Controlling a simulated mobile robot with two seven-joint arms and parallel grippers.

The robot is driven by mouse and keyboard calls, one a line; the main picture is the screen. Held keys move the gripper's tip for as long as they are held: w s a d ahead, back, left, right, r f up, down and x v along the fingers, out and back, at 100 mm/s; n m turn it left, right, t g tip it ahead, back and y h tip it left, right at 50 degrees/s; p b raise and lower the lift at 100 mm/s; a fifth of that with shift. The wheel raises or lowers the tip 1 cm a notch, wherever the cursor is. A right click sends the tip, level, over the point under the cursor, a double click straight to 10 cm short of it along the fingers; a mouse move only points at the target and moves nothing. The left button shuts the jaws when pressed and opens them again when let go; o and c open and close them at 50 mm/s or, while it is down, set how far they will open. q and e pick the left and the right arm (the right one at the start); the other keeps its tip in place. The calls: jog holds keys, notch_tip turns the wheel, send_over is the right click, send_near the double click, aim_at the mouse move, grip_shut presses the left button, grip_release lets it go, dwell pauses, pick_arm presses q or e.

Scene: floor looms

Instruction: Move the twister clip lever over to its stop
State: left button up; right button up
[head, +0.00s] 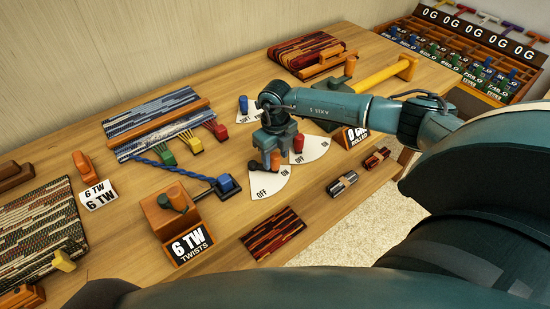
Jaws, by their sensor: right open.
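No label that I can read names the twister clip lever. An orange upright lever (275,160) stands at a white OFF/ON plate (266,187), and a red lever (298,144) stands at another OFF/ON plate (318,149). My right gripper (276,145) is open, pointing down just above and behind the orange lever and close to the red one; contact cannot be told. A blue block (227,185) at the end of a blue twisted cord (172,168) lies left of the plates, by the orange box (172,212) marked 6 TW TWISTS. My left gripper is not in view.
A blue lever (243,104) stands behind my right gripper. A striped loom piece with coloured clips (190,143) lies left, and a dark red woven mat (272,233) lies in front. The table's front edge is at right.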

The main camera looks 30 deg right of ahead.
jog(key=shift+f, duration=1.2)
jog(key=shift+c, duration=0.6)
grip_shut()
